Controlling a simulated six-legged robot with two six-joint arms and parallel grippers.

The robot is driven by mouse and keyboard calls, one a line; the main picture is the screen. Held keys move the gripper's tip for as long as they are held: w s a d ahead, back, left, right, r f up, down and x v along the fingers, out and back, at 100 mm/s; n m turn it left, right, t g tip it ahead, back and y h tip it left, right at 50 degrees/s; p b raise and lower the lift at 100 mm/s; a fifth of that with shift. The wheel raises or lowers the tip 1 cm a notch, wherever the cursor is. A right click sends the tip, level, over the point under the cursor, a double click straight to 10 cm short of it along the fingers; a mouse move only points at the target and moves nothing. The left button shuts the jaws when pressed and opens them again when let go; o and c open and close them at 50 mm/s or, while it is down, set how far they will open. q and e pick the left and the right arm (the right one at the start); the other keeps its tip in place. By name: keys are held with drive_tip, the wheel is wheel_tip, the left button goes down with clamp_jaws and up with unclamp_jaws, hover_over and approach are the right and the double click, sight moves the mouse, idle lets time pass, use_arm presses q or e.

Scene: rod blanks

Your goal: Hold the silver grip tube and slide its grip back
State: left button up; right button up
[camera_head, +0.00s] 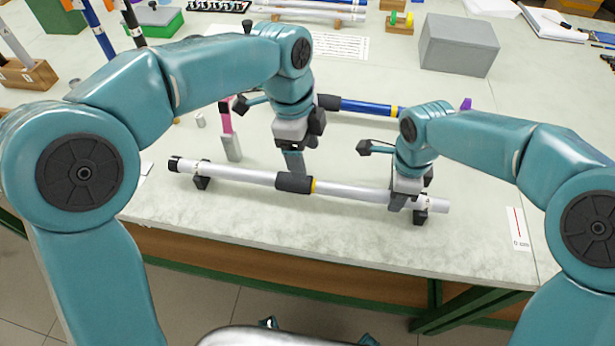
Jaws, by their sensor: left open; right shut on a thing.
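The silver grip tube (350,190) lies across the front of the table on two small black supports, running from left to lower right. Its black grip (292,182) sits around the middle of the tube, with a yellow band against the grip's right side. My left gripper (294,165) is open just above the grip, pointing down; whether it touches the grip is hard to tell. My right gripper (402,200) is shut on the tube near its right end, beside the right support (420,217). Its fingers hide a short part of the tube.
A blue tube (368,107) with a dark grip lies behind, partly hidden by my arms. A grey box (458,45) stands at the back right. A pink-and-grey piece (229,140) stands left of my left gripper. A scale card (518,228) lies near the right front edge.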

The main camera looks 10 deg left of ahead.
sight(232, 169)
use_arm(q)
drive_tip(key=a+n+h, duration=0.1)
drive_tip(key=a+h, duration=0.2)
drive_tip(key=a, duration=0.3)
drive_tip(key=x, duration=0.7)
drive_tip(key=w+x, duration=0.1)
drive_tip(key=x, duration=0.3)
drive_tip(key=shift+a+f, duration=0.15)
drive_tip(key=shift+f, duration=0.15)
clamp_jaws()
drive_tip(key=a, duration=1.4)
drive_tip(key=shift+a, duration=0.25)
